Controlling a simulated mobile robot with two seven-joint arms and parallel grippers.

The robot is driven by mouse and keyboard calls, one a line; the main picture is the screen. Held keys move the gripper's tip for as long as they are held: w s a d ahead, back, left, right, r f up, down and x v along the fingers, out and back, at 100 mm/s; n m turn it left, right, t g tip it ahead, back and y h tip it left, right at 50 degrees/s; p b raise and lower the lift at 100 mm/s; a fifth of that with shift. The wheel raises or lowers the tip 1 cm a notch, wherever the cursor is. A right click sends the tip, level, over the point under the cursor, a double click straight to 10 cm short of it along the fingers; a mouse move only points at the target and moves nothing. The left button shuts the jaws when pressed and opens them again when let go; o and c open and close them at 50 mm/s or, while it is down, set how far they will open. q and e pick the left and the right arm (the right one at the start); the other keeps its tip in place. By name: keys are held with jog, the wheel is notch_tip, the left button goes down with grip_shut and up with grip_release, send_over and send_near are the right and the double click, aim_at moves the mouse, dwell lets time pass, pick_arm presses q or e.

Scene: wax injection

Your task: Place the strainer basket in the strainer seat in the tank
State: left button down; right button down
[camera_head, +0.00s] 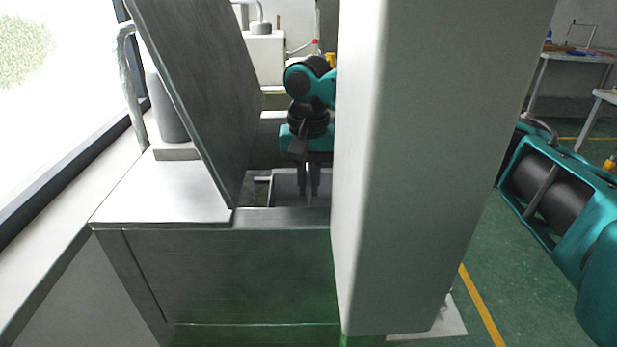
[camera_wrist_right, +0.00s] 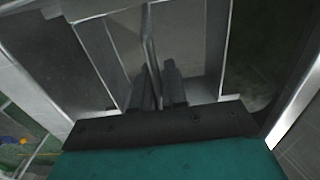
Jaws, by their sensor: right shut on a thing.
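My right gripper (camera_head: 308,188) points down into the open top of the grey metal tank (camera_head: 235,275) in the head view. In the right wrist view its two dark fingers (camera_wrist_right: 158,88) are shut on the thin upright handle of the strainer basket. The basket (camera_wrist_right: 195,40) shows there as a grey box with pale rims, below and around the fingertips. In the head view, part of the basket (camera_head: 287,187) shows behind the tank's front rim. The strainer seat cannot be made out, and whether the basket touches it cannot be told. My left gripper is not in view.
A raised dark panel (camera_head: 195,90) leans up at the tank's left. A tall grey column (camera_head: 430,170) hides the tank's right side. A dark cylinder (camera_head: 168,105) stands by the window. Benches (camera_head: 580,57) stand at the far right, beyond open green floor.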

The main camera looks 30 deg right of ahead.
jog(key=c, duration=1.2)
grip_release()
jog(key=shift+o, duration=0.2)
jog(key=shift+r, duration=0.1)
notch_tip(320, 180, up, 13)
